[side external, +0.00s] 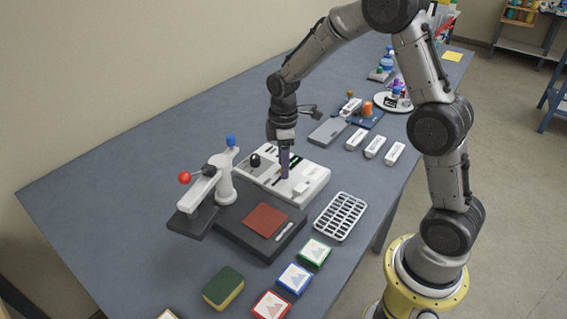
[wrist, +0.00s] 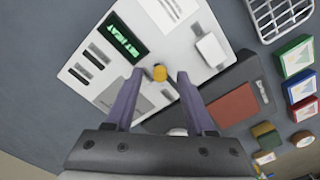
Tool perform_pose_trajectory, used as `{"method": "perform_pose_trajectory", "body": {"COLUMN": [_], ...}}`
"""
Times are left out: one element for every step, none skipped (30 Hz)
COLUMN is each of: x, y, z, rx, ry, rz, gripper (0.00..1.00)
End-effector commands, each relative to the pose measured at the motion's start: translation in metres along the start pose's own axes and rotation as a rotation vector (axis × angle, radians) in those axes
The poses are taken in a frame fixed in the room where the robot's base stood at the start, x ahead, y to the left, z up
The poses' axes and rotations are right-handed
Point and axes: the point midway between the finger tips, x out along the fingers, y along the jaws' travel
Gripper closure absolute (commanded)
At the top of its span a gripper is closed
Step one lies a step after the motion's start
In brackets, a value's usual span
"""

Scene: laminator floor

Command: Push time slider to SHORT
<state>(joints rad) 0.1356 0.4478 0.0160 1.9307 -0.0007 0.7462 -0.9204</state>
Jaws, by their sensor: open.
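The white control panel (side external: 312,178) lies on the table; it also shows in the wrist view (wrist: 180,52). It has a green-lit display (wrist: 122,38) and several dark slots (wrist: 87,61) to the left of it. My gripper (wrist: 160,76) is open, pointing down over the panel, with its purple fingers on either side of a small yellow knob (wrist: 160,73). I cannot tell whether the fingers touch it. My gripper (side external: 284,177) hides part of the panel in the side view. No SHORT marking or time label is legible, so I cannot tell which part is the time slider.
A press with a red-tipped lever (side external: 185,178) and dark base (side external: 282,243) stands in front of the panel. A white wire rack (side external: 340,216) is at its right. Small boxes (side external: 295,279) and a sponge (side external: 224,288) lie nearer. White blocks (side external: 374,147) lie beyond. The table's left side is clear.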

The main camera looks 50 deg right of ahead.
Motion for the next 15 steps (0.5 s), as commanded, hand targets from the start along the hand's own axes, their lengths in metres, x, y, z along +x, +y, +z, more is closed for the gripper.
{"method": "perform_pose_trajectory", "body": {"x": [0.0019, 0.0024, 0.0028, 0.0030, 0.0030, 0.0029, 0.0029, 0.0029, 0.0028, 0.0028, 0.0027, 0.0027, 0.0026, 0.0026, 0.0026], "y": [-0.0003, -0.0003, -0.0003, -0.0003, -0.0003, -0.0003, -0.0003, -0.0002, -0.0002, -0.0002, -0.0002, -0.0002, -0.0001, -0.0001, -0.0001], "z": [0.0002, 0.0002, 0.0002, 0.0002, 0.0002, 0.0002, 0.0002, 0.0002, 0.0002, 0.0002, 0.0001, 0.0001, 0.0001, 0.0001, 0.0001], "rx": [0.000, 0.000, 0.000, 0.000, 0.000, 0.000, 0.000, 0.000, 0.000, 0.000, 0.000, 0.000, 0.000, 0.000, 0.000], "ry": [-0.001, -0.001, -0.001, 0.000, 0.000, 0.000, 0.000, 0.000, 0.000, 0.000, 0.000, 0.000, 0.000, 0.000, 0.000], "rz": [-0.001, -0.001, -0.001, -0.001, -0.001, 0.000, 0.000, 0.000, 0.000, 0.000, 0.000, 0.000, 0.000, 0.000, 0.000], "gripper": [0.45, 0.45, 0.45, 0.45, 0.45, 0.45, 0.45, 0.45, 0.45, 0.49, 0.54, 0.62, 0.67, 0.72, 0.80]}}
